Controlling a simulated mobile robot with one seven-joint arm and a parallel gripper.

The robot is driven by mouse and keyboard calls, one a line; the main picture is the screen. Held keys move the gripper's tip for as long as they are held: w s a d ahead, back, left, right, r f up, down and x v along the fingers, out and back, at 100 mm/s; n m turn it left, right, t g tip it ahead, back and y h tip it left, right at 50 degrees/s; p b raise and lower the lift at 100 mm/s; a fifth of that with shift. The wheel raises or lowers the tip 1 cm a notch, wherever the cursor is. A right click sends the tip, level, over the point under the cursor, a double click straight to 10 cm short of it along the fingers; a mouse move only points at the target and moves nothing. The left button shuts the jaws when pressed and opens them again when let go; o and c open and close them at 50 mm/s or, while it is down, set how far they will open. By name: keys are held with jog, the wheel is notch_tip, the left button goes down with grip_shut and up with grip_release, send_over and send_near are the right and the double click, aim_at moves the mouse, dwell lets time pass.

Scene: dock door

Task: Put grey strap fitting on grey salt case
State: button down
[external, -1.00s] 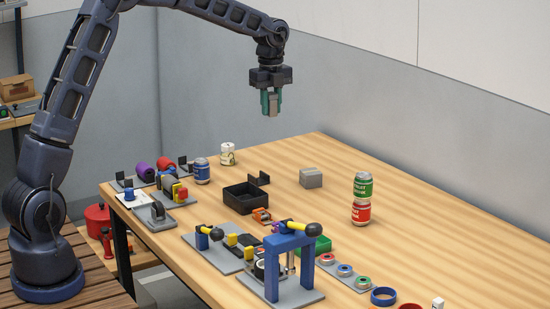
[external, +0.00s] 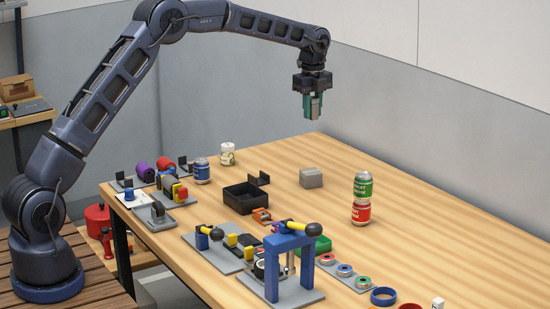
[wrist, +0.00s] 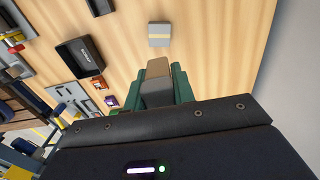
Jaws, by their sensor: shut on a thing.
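My gripper (external: 313,112), with teal fingers, is shut on a grey fitting with a tan end and is high above the table. In the wrist view the held grey strap fitting (wrist: 157,93) shows between the fingers. The grey salt case (external: 311,178) is a small grey block on the table, below my gripper and apart from it. In the wrist view the case (wrist: 159,41) lies just beyond the fitting's far end, with a pale yellow band across it.
A green can stacked on a red can (external: 362,198) stands right of the case. An open black box (external: 240,203) is to its left. A blue press stand (external: 289,265) and several fixtures fill the near side. The table right around the case is clear.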

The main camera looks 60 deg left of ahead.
aim_at(311, 171)
notch_tip(311, 171, down, 16)
dwell(0.6)
jog(key=c, duration=1.2)
grip_release()
jog(key=shift+f, duration=0.15)
jog(key=shift+o, duration=0.2)
notch_tip(311, 171, up, 12)
jog(key=shift+r, duration=0.2)
jog(key=s+d+r+n+t, duration=0.1)
jog(key=s+d+r+n, duration=0.2)
jog(key=s+r, duration=0.6)
jog(key=s+d+r+n+t, duration=0.1)
jog(key=s+d+r+n, duration=0.15)
jog(key=s+r, duration=0.6)
jog(key=s+d+r+n, duration=0.25)
jog(key=s+r, duration=0.25)
jog(key=s, duration=0.7)
jog(key=s+d+f+n+t, duration=0.1)
jog(key=s+n, duration=0.2)
jog(key=s, duration=0.8)
jog(key=s+d+f+n, duration=0.1)
jog(key=s+f+n, duration=0.1)
jog(key=s, duration=1)
jog(key=s+d+f+n+t, duration=0.1)
jog(key=s+n, duration=0.4)
jog(key=s, duration=0.6)
jog(key=shift+s+f+t, duration=0.3)
jog(key=shift+f, duration=0.45)
